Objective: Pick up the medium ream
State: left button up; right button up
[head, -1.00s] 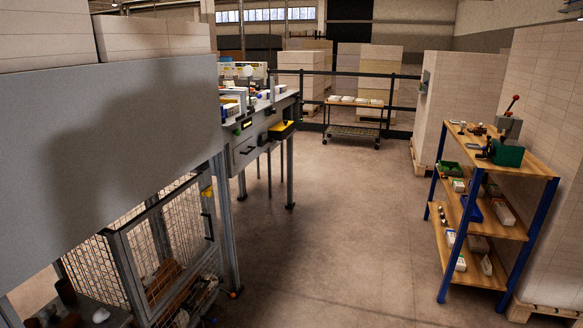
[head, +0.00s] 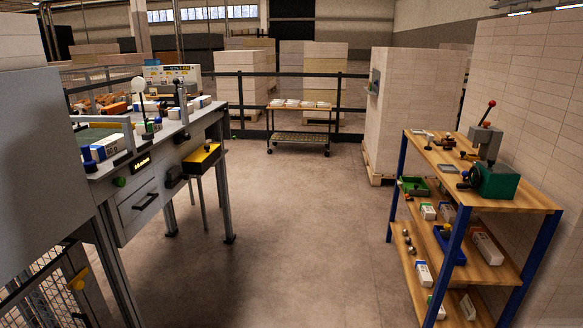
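Several reams lie on the grey machine table at the left of the head view; a white and blue ream (head: 107,146) is near its front edge. Smaller pale packs (head: 200,102) lie farther back on the same table. More white boxes or reams, such as one white pack (head: 486,248), sit on the shelf rack at the right. I cannot tell which of these is the medium ream. Neither of my grippers is in view.
The grey machine housing (head: 40,150) fills the left. A wooden-topped rack with blue posts (head: 398,185) stands right, carrying a green press (head: 495,181). A low cart (head: 300,122) stands ahead before a dark railing (head: 355,92). The floor (head: 290,220) between is clear.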

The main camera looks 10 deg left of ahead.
aim_at(148, 107)
jog(key=i, duration=3.35)
jog(key=i+u, duration=0.15)
jog(key=i, duration=0.65)
jog(key=i+l+u, duration=0.15)
jog(key=i, duration=0.7)
jog(key=i+u, duration=0.45)
jog(key=i+l+u, duration=0.1)
jog(key=u, duration=0.35)
jog(key=i+l+u, duration=0.3)
jog(key=u, duration=0.15)
jog(key=i+l+u, duration=0.45)
jog(key=k+j, duration=0.05)
jog(key=j, duration=0.05)
